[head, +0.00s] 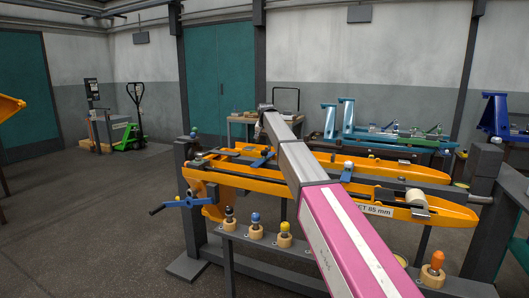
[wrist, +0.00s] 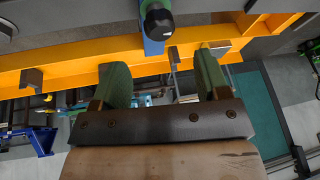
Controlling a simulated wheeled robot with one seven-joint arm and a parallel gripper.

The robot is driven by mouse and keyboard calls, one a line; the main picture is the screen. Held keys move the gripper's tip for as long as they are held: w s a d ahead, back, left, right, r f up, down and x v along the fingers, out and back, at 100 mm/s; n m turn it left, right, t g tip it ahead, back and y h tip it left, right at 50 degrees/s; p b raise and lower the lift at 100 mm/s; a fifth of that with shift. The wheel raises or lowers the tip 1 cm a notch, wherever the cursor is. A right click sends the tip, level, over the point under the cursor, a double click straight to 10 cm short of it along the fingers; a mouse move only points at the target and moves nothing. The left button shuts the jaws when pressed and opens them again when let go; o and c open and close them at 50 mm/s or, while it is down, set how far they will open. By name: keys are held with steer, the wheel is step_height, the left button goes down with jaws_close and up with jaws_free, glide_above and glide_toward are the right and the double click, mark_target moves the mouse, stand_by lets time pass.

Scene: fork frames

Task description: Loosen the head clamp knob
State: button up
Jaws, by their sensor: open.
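The orange fork frame (head: 385,196) lies across a dark stand in the head view. In the wrist view an orange rail (wrist: 70,57) crosses the upper part. A black round knob (wrist: 158,24) on a blue clamp piece (wrist: 154,46) sits at this rail, top centre. In the head view a blue clamp piece (head: 262,160) lies across the frame left of my arm; I cannot tell whether it is the same one. My gripper (wrist: 160,72) shows two green fingers, apart, with nothing between them. The knob is beyond the fingertips, not touching them.
A second blue clamp with a pale top (head: 348,168) stands right of my arm. A blue handle (head: 187,202) juts out at the frame's left end. Several coloured knobs on wooden rings (head: 256,232) stand on the front rail. Open floor (head: 95,215) lies to the left.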

mark_target(264, 151)
steer(key=x, duration=0.7)
steer(key=shift+w+f, duration=0.15)
steer(key=shift+f, duration=0.25)
steer(key=c, duration=0.9)
